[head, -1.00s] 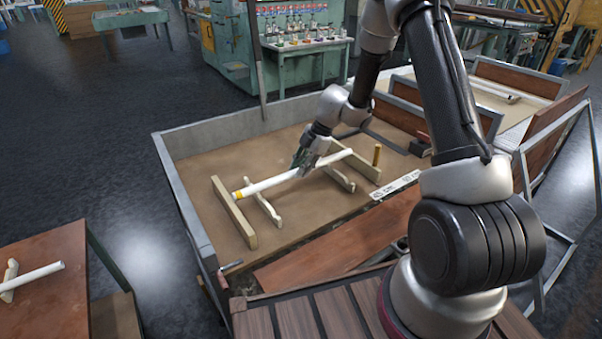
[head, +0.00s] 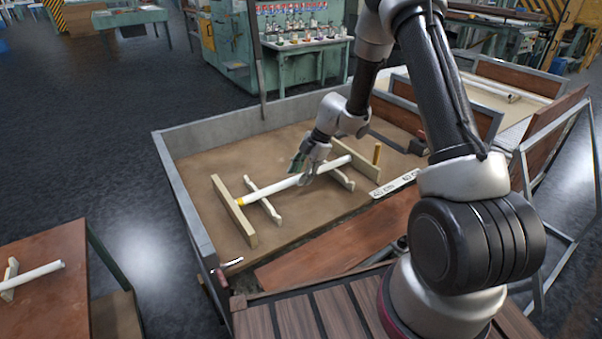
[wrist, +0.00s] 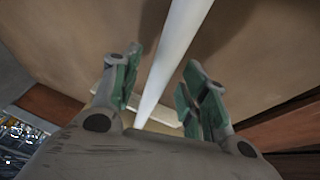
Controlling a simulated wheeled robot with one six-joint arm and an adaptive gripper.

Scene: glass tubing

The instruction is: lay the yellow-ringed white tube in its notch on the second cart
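The white tube (head: 285,184) with a yellow ring (head: 241,201) at its left end lies across two pale notched rails, a left one (head: 263,203) and a right one (head: 342,179), in the open cart (head: 200,157). It looks seated in the rails' notches, between two end boards (head: 233,210). My gripper (head: 302,166) is at the tube's middle, from above. In the wrist view my gripper (wrist: 163,82) is open, with the tube (wrist: 172,55) running between its green-padded fingers and gaps on both sides. The notch bottoms are hidden.
A gold post (head: 377,154) stands by the right end board. A white label strip (head: 395,184) and a brown panel (head: 340,240) lie nearer me. The cart has grey raised walls. Another white tube (head: 32,274) rests on a brown table (head: 45,305) at left.

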